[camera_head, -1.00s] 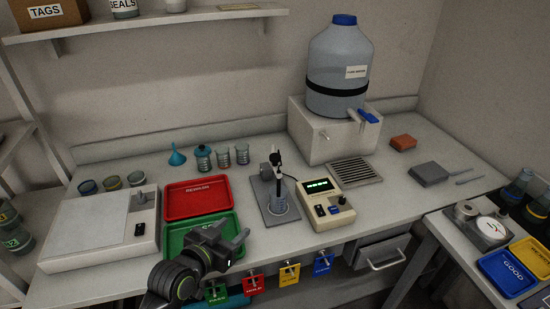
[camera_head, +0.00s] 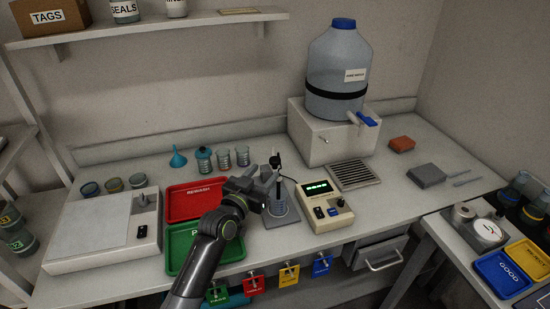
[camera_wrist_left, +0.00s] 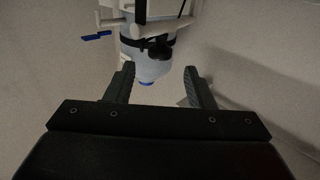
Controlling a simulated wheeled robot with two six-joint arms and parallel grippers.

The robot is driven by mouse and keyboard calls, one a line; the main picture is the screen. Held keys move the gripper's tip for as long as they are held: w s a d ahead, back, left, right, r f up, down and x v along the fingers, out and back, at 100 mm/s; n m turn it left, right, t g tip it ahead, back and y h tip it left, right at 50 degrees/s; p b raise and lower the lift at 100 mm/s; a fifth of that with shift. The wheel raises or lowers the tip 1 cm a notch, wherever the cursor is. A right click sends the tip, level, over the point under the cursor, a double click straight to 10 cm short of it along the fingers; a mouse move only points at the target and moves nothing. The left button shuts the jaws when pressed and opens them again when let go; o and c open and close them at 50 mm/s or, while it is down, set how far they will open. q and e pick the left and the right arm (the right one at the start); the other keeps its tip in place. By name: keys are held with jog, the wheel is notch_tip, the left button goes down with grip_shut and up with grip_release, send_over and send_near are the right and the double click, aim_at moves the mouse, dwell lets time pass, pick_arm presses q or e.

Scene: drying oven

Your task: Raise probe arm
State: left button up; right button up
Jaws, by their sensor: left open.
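My right gripper is not in view.
The red tray (camera_head: 188,202) and green tray (camera_head: 178,257) lie under my left arm. A water jug (camera_head: 336,72) stands on its dispenser behind, with a drip grille (camera_head: 353,174) in front. Several small beakers line the back. Coloured tags (camera_head: 288,276) hang at the front edge.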

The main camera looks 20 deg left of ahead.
aim_at(272, 164)
pick_arm(q)
jog(key=w, duration=0.3)
jog(key=w+d, duration=0.1)
jog(key=w, duration=0.3)
jog(key=shift+w+d+p, duration=0.2)
jog(key=shift+p, duration=0.15)
grip_shut()
